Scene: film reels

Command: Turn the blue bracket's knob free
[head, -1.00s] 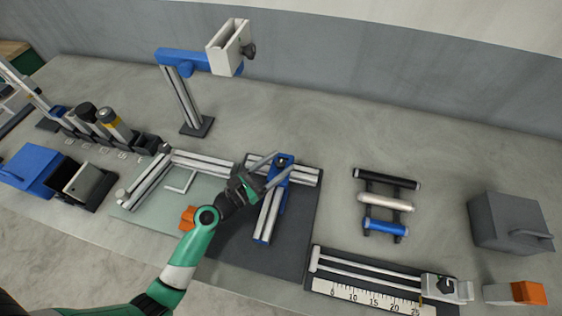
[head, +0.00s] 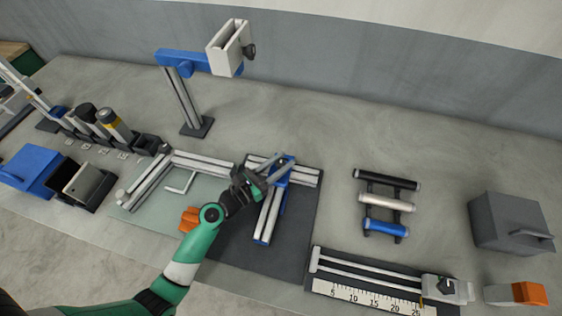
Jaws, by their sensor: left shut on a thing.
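The blue bracket (head: 281,183) sits where the aluminium rails meet on the dark mat (head: 290,245). One rail (head: 267,217) runs from it toward the front and another (head: 306,177) crosses at the back. My left gripper (head: 273,172) reaches in from the left at the bracket's upper part. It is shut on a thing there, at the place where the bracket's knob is. The fingers hide the knob, so I cannot see how it is seated. My right gripper is not in view.
A hex key (head: 181,183) and an orange object (head: 189,219) lie on the pale green mat, left of the dark one. A rack of coloured rollers (head: 386,203), a ruler jig (head: 365,297) and a grey box (head: 508,222) stand right. A blue-armed stand (head: 190,100) rises behind.

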